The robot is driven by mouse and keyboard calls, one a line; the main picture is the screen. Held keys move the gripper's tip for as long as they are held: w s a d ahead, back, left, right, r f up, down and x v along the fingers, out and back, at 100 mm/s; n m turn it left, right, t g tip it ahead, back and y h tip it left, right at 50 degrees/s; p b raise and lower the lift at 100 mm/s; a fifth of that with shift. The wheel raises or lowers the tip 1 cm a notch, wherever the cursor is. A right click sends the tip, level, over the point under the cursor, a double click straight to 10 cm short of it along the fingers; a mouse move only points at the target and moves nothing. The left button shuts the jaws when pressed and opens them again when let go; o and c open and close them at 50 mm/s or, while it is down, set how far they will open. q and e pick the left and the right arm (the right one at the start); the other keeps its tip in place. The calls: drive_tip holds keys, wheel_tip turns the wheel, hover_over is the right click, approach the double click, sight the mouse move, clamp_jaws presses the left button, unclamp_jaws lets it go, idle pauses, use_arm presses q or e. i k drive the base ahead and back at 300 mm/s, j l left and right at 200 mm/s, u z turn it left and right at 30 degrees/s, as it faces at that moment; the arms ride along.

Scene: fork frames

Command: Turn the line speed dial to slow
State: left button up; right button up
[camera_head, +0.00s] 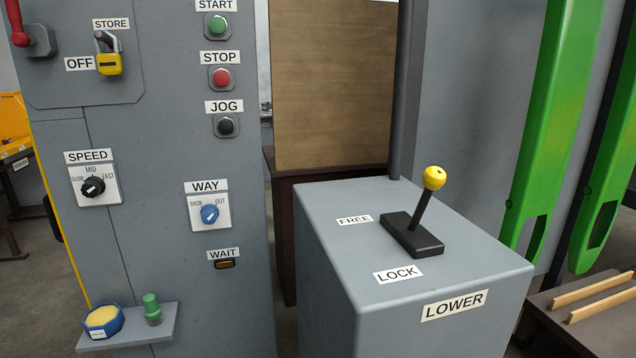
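The line speed dial (93,187) is a black round knob on a white plate under a SPEED label (88,156), on the left part of a grey control panel (165,150). The plate reads SLOW at the left, MID at the top and FAST at the right, in small print. A pale mark shows on the knob, but I cannot tell for sure which word it points to. Nothing touches the dial. Neither of my grippers is in view.
A blue WAY dial (209,214) sits to the right, above a WAIT lamp (225,265). START, STOP and JOG buttons are higher. A small shelf (150,335) below holds a blue-yellow round item (103,321) and a green-topped item (152,308). A yellow-knobbed lever (424,205) stands right.

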sight(93, 186)
drive_tip(key=u, duration=1.25)
